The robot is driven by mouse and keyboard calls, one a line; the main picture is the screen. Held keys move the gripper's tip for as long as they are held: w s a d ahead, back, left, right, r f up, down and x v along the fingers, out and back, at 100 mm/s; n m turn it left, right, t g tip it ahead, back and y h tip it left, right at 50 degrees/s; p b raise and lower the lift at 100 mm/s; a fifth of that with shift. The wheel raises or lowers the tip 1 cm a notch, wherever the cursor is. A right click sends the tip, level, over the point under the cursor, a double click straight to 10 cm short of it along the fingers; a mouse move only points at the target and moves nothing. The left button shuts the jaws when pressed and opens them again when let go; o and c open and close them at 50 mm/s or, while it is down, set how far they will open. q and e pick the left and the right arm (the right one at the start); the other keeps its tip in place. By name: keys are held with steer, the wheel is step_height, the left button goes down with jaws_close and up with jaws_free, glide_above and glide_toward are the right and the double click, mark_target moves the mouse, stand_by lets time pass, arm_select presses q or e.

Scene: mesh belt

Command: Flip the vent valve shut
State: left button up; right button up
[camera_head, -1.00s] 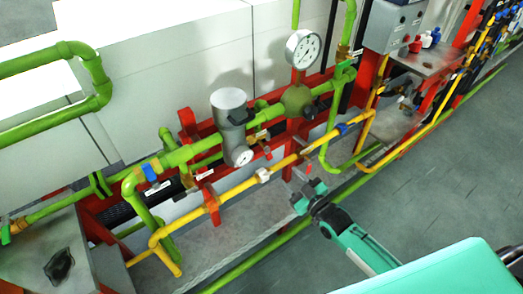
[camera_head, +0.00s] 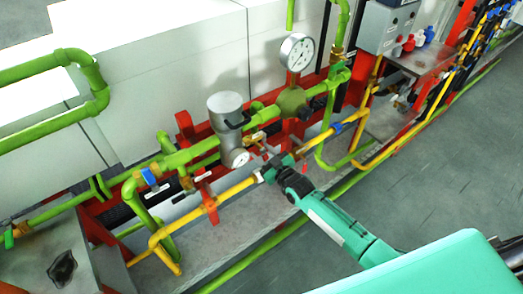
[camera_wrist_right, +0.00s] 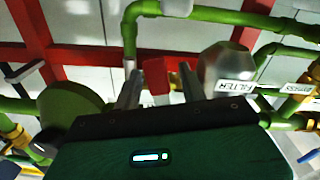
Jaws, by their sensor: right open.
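My right gripper (camera_head: 270,166) is at the yellow pipe (camera_head: 234,191), just below and right of the small round gauge. In the right wrist view its two open fingers (camera_wrist_right: 161,86) point at a red block-like part (camera_wrist_right: 155,82), which shows between them. I cannot tell whether this is the vent valve's handle; no vent label is readable. I cannot tell whether the fingers touch it. The gripper hides part of the yellow pipe in the head view. My left gripper is not in view.
Around it are a grey filter canister (camera_head: 226,112), a large gauge (camera_head: 296,52), a blue handle (camera_head: 150,176), green pipes and red frame bars. Open floor (camera_head: 420,170) lies at the right.

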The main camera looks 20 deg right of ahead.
steer(key=shift+w+a, duration=0.15)
steer(key=shift+w, duration=0.3)
jaws_close()
steer(key=shift+s+a+m+b, duration=0.15)
steer(key=shift+a+m, duration=0.1)
steer(key=shift+m, duration=0.55)
steer(key=shift+s+a+m+b, duration=0.1)
steer(key=shift+a+m+b, duration=0.1)
steer(key=shift+m, duration=0.6)
jaws_free()
steer(key=b+v, duration=0.2)
steer(key=v, duration=1.1)
steer(key=shift+s+d, duration=0.15)
steer(key=shift+s, duration=0.2)
